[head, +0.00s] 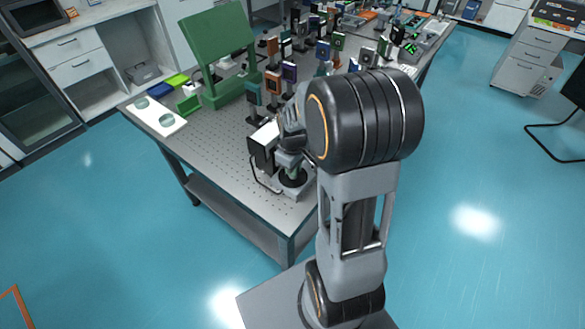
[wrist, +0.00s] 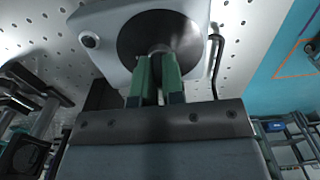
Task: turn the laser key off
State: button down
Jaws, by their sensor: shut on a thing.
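In the wrist view, the laser key (wrist: 160,48) is a small grey piece at the middle of a dark round disc (wrist: 183,36) on a light grey box (wrist: 112,22). My gripper (wrist: 157,70) has green fingertips shut on the key, one on each side. The fingers hide most of the key, so its turned angle cannot be told. In the head view, the light grey box (head: 301,191) with its dark disc sits near the front corner of the optical table. My arm covers part of it, and the fingertips are not clear there.
The perforated optical table (head: 225,160) holds several optic mounts (head: 272,82) behind my arm. A green stand (head: 218,45) and a white tray with round lenses (head: 155,117) are farther left. A dark cable (wrist: 216,55) runs beside the box. Blue floor is open around the table.

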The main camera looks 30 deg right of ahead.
jog(key=c, duration=1.2)
grip_release()
jog(key=shift+c, duration=0.2)
notch_tip(320, 180, up, 14)
jog(key=shift+f, duration=0.1)
